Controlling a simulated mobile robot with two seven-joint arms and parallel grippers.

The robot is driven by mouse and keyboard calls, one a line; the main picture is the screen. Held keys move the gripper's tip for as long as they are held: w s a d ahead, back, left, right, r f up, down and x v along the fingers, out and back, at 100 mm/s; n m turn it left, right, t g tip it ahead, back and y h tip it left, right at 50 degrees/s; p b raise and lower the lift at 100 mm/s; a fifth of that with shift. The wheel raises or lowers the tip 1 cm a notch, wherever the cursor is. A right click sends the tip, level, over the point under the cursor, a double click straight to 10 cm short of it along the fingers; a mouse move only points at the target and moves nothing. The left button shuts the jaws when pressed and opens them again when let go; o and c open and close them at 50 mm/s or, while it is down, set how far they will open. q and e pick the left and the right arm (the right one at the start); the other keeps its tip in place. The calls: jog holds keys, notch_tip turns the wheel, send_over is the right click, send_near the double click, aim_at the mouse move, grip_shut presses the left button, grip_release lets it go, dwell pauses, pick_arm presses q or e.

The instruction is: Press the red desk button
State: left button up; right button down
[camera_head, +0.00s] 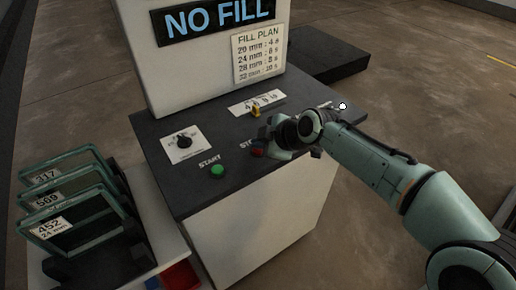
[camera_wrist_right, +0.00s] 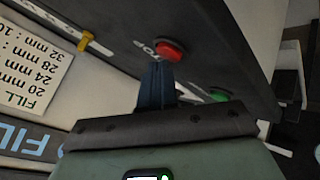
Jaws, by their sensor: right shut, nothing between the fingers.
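The red button (camera_head: 257,152) sits on the dark top of the washer's desk, near its front edge, beside the partly covered STOP label. It also shows in the right wrist view (camera_wrist_right: 170,50), round and red. My right gripper (camera_head: 272,151) is shut and empty, close to the red button on its right in the head view. In the right wrist view its closed dark fingers (camera_wrist_right: 157,76) end just short of the red button in the picture; I cannot tell whether they touch it. My left gripper is not in view.
A green button (camera_head: 217,170) marked START lies left of the red one. A yellow lever (camera_head: 255,111) and a black dial (camera_head: 183,142) are farther back. A white panel (camera_head: 205,66) reading NO FILL rises behind. A rack of numbered frames (camera_head: 75,200) stands at left.

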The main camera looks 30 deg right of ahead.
aim_at(260, 151)
jog(key=shift+f+b, duration=0.35)
jog(key=shift+f, duration=0.05)
dwell(0.4)
jog(key=shift+r, duration=0.1)
jog(key=shift+r+p, duration=0.55)
jog(key=shift+r, duration=0.35)
jog(key=shift+r+p, duration=2.05)
jog(key=shift+r, duration=0.55)
jog(key=shift+f, duration=0.1)
